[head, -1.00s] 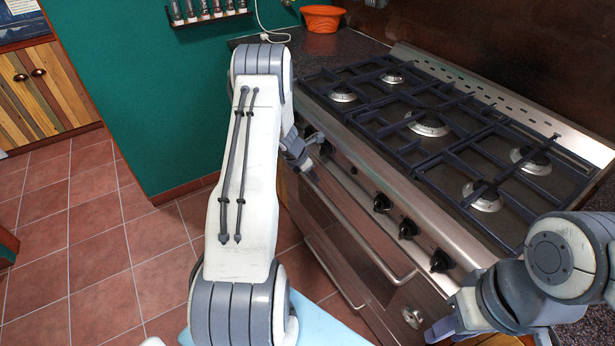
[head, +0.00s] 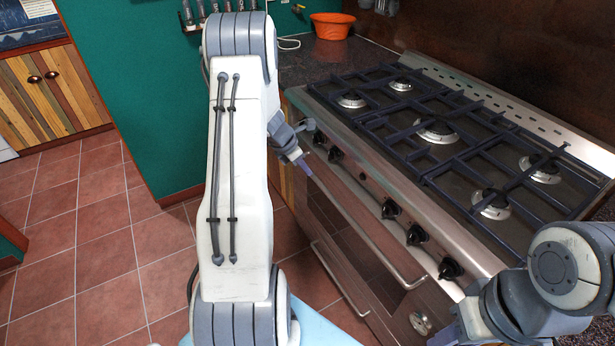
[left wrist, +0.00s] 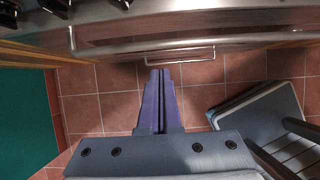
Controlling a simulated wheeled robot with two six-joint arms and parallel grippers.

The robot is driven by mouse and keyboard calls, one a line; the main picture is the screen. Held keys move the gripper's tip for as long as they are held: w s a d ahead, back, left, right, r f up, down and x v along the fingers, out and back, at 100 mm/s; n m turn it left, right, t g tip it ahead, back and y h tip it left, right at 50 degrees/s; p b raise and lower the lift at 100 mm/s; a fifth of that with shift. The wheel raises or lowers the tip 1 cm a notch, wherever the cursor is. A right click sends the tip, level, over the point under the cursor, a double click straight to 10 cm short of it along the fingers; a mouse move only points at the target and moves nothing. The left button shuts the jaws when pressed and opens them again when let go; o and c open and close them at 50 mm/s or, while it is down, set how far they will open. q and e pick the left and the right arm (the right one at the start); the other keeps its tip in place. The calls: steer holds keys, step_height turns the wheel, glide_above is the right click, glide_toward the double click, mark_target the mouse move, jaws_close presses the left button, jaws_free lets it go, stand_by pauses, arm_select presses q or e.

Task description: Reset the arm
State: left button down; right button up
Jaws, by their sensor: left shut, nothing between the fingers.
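My left arm is raised in the middle of the head view, in front of the stove. Its gripper (head: 303,165) is small there, beside the stove's front panel, with its purple fingers pointing down and to the right. In the left wrist view the two long purple fingers (left wrist: 159,75) lie together, with nothing between them. The fingertips point toward the lower front of the stove, over the tiled floor. My right arm is folded at the lower right of the head view. Only a small part near its gripper shows at the bottom edge, and its fingers cannot be made out.
The stove (head: 395,237) with burners, knobs and a handle bar fills the right side. An orange bowl (head: 332,25) stands on the dark counter (head: 345,54) behind. A green wall (head: 135,80) and a wooden cabinet (head: 45,95) are at left. Tiled floor (head: 105,245) is free at left.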

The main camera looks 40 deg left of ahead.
arm_select(q)
steer(key=s+d+r+m+g+p, duration=0.1)
steer(key=s+d+r+m, duration=0.2)
steer(key=d+r+m, duration=0.5)
steer(key=s+d+r+m+g+h, duration=0.15)
steer(key=d+m, duration=0.35)
steer(key=d, duration=0.7)
steer(key=s+d+r+m+g+p, duration=0.1)
steer(key=s+d+r+m, duration=0.2)
steer(key=d+r+m, duration=0.5)
steer(key=s+d+m+y, duration=0.1)
steer(key=s+d+m, duration=0.3)
steer(key=s+m, duration=0.5)
steer(key=s+d+r+m+g+y, duration=0.1)
steer(key=s+d+m, duration=0.4)
steer(key=s, duration=0.8)
steer(key=m, duration=0.3)
steer(key=shift+r+m+y+p, duration=0.25)
steer(key=shift+m+y+p, duration=0.1)
steer(key=shift+m+p, duration=0.05)
steer(key=shift+d+g, duration=0.1)
steer(key=shift+g, duration=0.15)
